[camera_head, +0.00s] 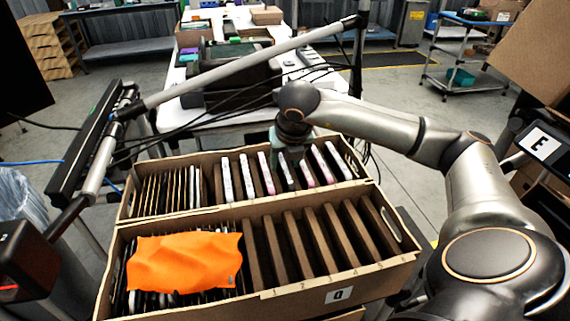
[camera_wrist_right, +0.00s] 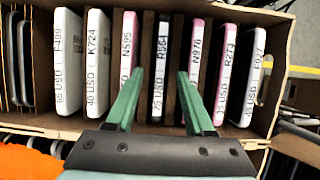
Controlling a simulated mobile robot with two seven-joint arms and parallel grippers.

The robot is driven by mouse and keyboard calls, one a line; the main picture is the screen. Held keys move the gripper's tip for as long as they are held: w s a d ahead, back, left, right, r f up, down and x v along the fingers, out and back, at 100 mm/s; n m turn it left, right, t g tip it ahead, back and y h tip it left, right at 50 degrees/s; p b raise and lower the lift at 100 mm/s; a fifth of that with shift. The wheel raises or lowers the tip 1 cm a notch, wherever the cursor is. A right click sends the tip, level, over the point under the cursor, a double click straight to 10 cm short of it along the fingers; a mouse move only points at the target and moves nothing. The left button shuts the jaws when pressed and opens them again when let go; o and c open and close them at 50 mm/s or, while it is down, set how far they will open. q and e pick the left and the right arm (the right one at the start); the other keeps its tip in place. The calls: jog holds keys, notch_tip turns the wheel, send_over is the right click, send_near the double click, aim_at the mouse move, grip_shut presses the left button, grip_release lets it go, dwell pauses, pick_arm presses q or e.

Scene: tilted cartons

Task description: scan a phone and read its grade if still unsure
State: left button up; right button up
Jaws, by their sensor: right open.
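Several phones stand on edge in the far carton (camera_head: 205,211), their edges carrying price and code labels. In the right wrist view, a dark phone (camera_wrist_right: 160,60) with a 25 USD label stands in a slot between brown dividers. My right gripper (camera_wrist_right: 158,84) is open, its green fingers on either side of that phone; whether they touch it I cannot tell. A pink phone (camera_wrist_right: 194,60) reading N976 is to its right, and a pink phone reading N595 (camera_wrist_right: 127,45) is to its left. In the head view my right gripper (camera_head: 291,153) is over the far carton and partly hides phones. My left gripper is not in view.
The near carton (camera_head: 290,290) has empty divided slots on its right and an orange cloth (camera_head: 185,262) over its left part. A panel marked E (camera_head: 543,144) stands at right. A cluttered white table (camera_head: 215,117) is behind, and a grey bar crosses above at left.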

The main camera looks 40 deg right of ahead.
pick_arm(q)
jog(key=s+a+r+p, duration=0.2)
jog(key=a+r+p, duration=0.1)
jog(key=p, duration=0.5)
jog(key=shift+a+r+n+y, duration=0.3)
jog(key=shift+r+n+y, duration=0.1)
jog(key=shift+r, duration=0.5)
pick_arm(e)
jog(key=w+d+v, duration=0.1)
jog(key=v, duration=0.8)
jog(key=w+r+v, duration=0.1)
jog(key=w+v, duration=0.1)
jog(key=v, duration=0.7)
jog(key=shift+d+r, duration=0.35)
jog(key=shift+r, duration=0.3)
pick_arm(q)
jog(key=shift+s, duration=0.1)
pick_arm(e)
jog(key=shift+s, duration=0.1)
